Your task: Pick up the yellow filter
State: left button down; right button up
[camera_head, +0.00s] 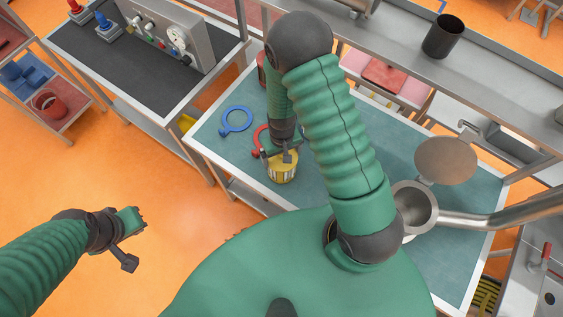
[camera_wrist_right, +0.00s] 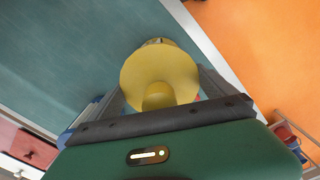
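The yellow filter (camera_head: 282,167) stands on the teal tabletop (camera_head: 222,155) near its front-left edge. In the right wrist view its round yellow top with a central knob (camera_wrist_right: 160,72) faces the camera. My right gripper (camera_head: 283,150) is right above the filter and partly covers its top. Its two fingers (camera_wrist_right: 162,88) are spread, one on each side of the yellow top; I cannot tell whether they touch it. My left gripper (camera_head: 137,240) is open and empty above the orange floor, away from the table.
A blue ring (camera_head: 236,121) and a red ring (camera_head: 258,138) lie behind and left of the filter. A metal vessel (camera_head: 414,207) with a round lid (camera_head: 446,161) stands at the right. A bench with a gauge panel (camera_head: 180,40) is at the upper left. A black cup (camera_head: 443,37) stands on the back shelf.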

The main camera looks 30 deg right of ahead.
jog(key=c, duration=1.5)
jog(key=shift+c, duration=0.2)
jog(key=shift+r, duration=0.1)
